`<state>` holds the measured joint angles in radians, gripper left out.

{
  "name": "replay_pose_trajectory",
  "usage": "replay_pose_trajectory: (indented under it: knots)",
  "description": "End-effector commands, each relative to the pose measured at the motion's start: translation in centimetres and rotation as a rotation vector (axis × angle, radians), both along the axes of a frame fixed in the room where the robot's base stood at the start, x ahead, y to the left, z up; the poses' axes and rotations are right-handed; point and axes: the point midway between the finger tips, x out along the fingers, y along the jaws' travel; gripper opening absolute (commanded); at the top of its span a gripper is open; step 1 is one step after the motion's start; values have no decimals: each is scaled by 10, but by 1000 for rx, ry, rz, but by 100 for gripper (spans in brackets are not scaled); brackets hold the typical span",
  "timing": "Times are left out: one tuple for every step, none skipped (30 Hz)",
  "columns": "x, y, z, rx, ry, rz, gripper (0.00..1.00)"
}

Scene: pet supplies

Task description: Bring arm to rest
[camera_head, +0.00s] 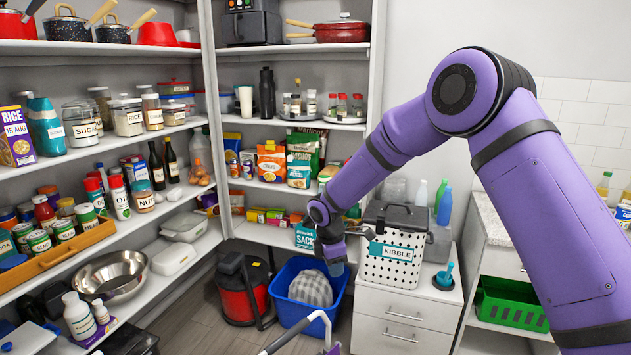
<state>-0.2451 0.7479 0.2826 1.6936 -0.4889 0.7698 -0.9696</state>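My purple arm (560,215) comes in from the right edge, bends at an elbow near the top and slopes down to the left. My gripper (336,268) points down in front of the shelves, in line with the upper part of a blue bin (285,312).
The KIBBLE box stands on a white drawer cabinet (402,335). A grey cloth-like thing (311,287) lies in the blue bin, beside a red and black vacuum (244,290). Stocked shelves fill the left and back. A green crate (512,303) sits at right.

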Motion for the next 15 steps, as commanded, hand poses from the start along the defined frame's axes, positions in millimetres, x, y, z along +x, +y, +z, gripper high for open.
replay_pose_trajectory:
  knots:
    - [-3, -10, 22, 2, -21, -43, 29]
    - [-5, -16, 34, 3, -32, -71, 29]
    - [-9, -24, 48, 6, -45, -107, 29]
    - [-12, -30, 59, 8, -54, -136, 29]
    - [-14, -36, 70, 10, -65, -164, 29]
    - [-19, -44, 84, 13, -78, -202, 29]
    - [-23, -50, 94, 16, -87, -232, 29]
    - [-27, -56, 104, 19, -96, -259, 29]
    - [-33, -63, 117, 22, -109, -298, 29]
    - [-37, -69, 127, 26, -118, -327, 29]
    - [-42, -75, 136, 30, -128, -356, 29]
    - [-49, -83, 148, 36, -141, -394, 29]
    - [-54, -89, 158, 41, -150, -423, 29]
    - [-59, -95, 166, 46, -160, -454, 29]
    - [-67, -102, 178, 54, -173, -492, 29]
